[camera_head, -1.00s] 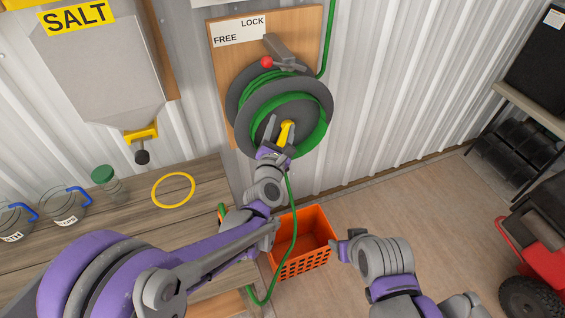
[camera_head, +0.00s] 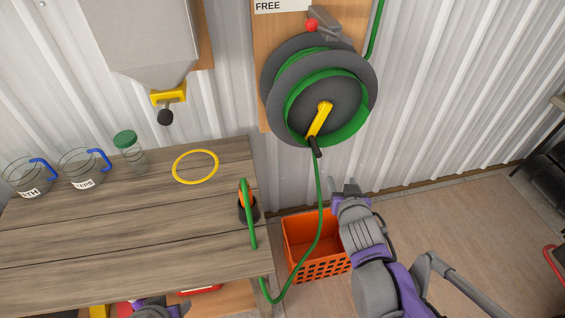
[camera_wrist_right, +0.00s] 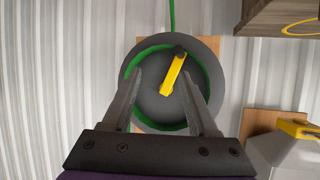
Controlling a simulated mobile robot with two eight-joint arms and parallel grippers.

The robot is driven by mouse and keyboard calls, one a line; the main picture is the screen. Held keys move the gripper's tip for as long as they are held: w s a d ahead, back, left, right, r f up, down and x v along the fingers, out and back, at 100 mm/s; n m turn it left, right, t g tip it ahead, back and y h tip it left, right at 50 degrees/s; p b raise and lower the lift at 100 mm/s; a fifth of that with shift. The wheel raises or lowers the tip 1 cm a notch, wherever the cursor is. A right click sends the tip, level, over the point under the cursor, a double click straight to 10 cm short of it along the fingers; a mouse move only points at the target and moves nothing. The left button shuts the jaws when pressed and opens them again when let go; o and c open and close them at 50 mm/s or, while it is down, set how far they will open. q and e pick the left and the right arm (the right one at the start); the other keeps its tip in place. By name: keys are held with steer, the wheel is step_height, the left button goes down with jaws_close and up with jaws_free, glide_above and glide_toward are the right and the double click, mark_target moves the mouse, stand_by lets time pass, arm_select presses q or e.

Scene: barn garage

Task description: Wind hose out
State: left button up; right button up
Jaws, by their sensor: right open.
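The hose reel (camera_head: 283,68) is a dark grey drum on a wooden wall board, with green hose (camera_head: 319,190) wound on it. Its yellow crank (camera_head: 320,118) points down with a dark handle (camera_head: 315,148) at its end. The hose hangs past the orange basket, loops low and rises to the bench edge. A lever with a red knob (camera_head: 312,25) sits above the reel, knob at its left end. My right gripper (camera_head: 345,182) is open and empty, below and right of the crank. In the right wrist view the reel (camera_wrist_right: 160,112) shows between the open fingers.
The orange basket (camera_head: 318,270) stands on the floor left of my right arm. The wooden bench (camera_head: 120,225) at left carries a yellow ring (camera_head: 195,180), a green-lidded jar (camera_head: 128,150) and two labelled jugs. Floor to the right is fairly clear.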

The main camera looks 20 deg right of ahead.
mark_target(315, 147)
arm_select(q)
step_height(315, 147, down, 13)
steer(key=b, duration=0.9)
steer(key=shift+w+a+g, duration=0.2)
steer(key=shift+w+g, duration=0.05)
steer(key=shift+g, duration=0.05)
arm_select(e)
steer(key=w+f+t+y, duration=0.1)
steer(key=w+f+t, duration=0.1)
steer(key=w, duration=0.5)
steer(key=w+f+n+t+y, duration=0.1)
steer(key=w+f+t, duration=0.1)
steer(key=w, duration=0.5)
steer(key=w+f+t+y, duration=0.1)
steer(key=w+f, duration=0.2)
steer(key=w, duration=0.4)
steer(key=shift+w+d+f+t, duration=0.15)
steer(key=shift+d+t, duration=0.2)
steer(key=shift+t, duration=0.05)
steer(key=shift+c, duration=0.2)
jaws_close()
